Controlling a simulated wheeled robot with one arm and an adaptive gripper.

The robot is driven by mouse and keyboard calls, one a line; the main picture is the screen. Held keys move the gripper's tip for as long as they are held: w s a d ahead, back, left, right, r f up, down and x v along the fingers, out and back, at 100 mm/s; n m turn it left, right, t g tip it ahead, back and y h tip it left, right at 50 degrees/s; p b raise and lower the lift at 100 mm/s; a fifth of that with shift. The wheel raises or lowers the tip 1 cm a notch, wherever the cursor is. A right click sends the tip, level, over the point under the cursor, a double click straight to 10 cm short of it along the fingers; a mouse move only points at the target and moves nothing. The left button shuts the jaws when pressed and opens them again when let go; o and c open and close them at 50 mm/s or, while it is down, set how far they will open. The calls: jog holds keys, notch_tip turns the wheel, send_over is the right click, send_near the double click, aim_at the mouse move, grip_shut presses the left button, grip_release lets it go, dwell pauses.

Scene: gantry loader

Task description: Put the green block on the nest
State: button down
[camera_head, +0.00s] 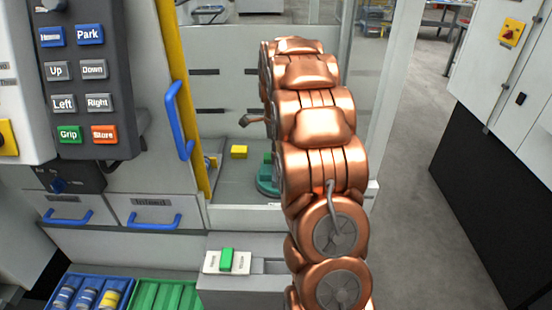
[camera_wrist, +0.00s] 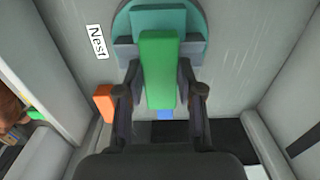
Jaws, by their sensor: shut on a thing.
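The green block (camera_wrist: 160,68) is upright in the wrist view, held between the two fingers of my gripper (camera_wrist: 159,85). The nest (camera_wrist: 195,22) is a teal round base with raised teal and grey-blue parts, at the top of the wrist view. The block overlaps the nest's near side there; I cannot tell whether it touches it. A "Nest" label (camera_wrist: 97,42) lies left of it. In the head view part of the teal nest (camera_head: 265,184) shows, with a small green patch (camera_head: 267,157) above it. My copper arm hides the gripper there.
An orange block (camera_wrist: 104,102) stands just left of my gripper, and a blue piece (camera_wrist: 165,114) shows below the green block. A yellow block (camera_head: 239,152) sits on the bay floor left of the nest. Bay walls and a yellow door edge (camera_head: 180,90) flank the arm.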

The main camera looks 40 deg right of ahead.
jog(key=shift+f+p, duration=0.45)
jog(key=shift+f, duration=0.85)
jog(key=shift+f, duration=0.15)
jog(key=c, duration=0.7)
grip_release()
notch_tip(320, 180, up, 12)
jog(key=b, duration=0.3)
jog(key=shift+f+b, duration=0.15)
jog(key=shift+b, duration=0.15)
jog(key=shift+r, duration=0.3)
jog(key=shift+a, duration=0.1)
